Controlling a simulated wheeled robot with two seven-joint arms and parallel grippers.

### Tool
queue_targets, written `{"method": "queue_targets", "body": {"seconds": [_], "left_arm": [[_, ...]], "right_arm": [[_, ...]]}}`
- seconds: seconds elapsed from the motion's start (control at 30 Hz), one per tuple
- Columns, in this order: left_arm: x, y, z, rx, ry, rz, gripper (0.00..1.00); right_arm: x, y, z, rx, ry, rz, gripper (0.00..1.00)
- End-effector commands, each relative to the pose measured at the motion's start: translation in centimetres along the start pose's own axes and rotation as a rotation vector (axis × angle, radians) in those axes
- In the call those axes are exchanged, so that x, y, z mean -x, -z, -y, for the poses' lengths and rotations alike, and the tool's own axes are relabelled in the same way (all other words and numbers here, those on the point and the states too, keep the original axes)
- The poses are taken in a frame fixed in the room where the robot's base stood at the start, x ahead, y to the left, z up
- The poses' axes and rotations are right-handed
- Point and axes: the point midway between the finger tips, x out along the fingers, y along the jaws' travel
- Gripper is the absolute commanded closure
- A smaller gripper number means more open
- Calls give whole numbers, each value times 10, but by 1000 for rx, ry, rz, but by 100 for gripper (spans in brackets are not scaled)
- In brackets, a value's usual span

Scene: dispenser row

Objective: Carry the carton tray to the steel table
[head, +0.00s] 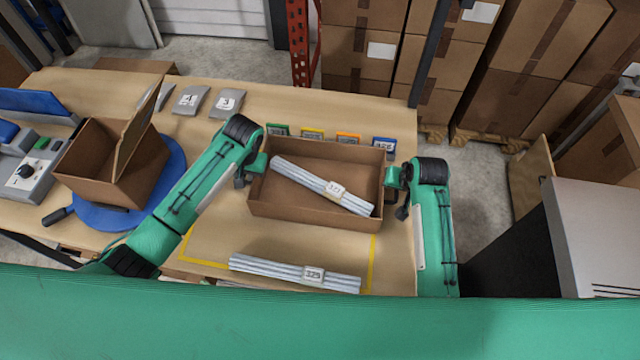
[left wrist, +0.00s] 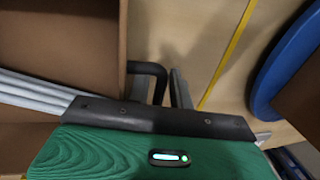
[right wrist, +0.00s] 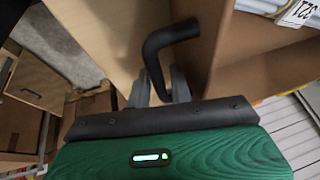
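The open brown carton tray (head: 312,214) sits level at the middle of the wooden table, with one grey bundle of bars (head: 318,184) bearing a white label lying slantwise inside. My left gripper (head: 249,172) is at its left end and my right gripper (head: 398,184) at its right end. In the left wrist view a black bent handle (left wrist: 150,69) comes from the tray wall, between the grey fingers. The right wrist view shows a like handle (right wrist: 158,52) between the other fingers. Whether the fingers press on the handles is unclear. I cannot pick out the steel table with certainty.
A second bar bundle (head: 295,273) lies in front of the tray, in a yellow outline. Several coloured number tags (head: 312,134) stand behind it. An open box (head: 106,170) on a blue turntable is at left. A pale grey-topped unit (head: 602,230) stands right, beyond a floor gap.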

Motion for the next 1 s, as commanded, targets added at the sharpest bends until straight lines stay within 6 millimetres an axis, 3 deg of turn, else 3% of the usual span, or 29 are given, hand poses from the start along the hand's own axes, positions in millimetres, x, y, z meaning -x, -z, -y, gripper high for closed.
{"method": "queue_targets", "body": {"seconds": [0.13,0.47,0.57,0.6,1.0], "left_arm": [[-10,0,0,0,1,1,78],[-11,0,0,0,1,0,78],[-11,0,0,0,1,0,98],[-11,0,0,0,1,0,100],[-9,0,1,1,0,-1,100]], "right_arm": [[-9,0,0,0,0,0,78],[-11,0,0,0,0,-1,78],[-11,0,0,0,0,-1,98],[-11,0,0,0,0,-1,100],[-9,1,0,0,0,-1,100]]}}
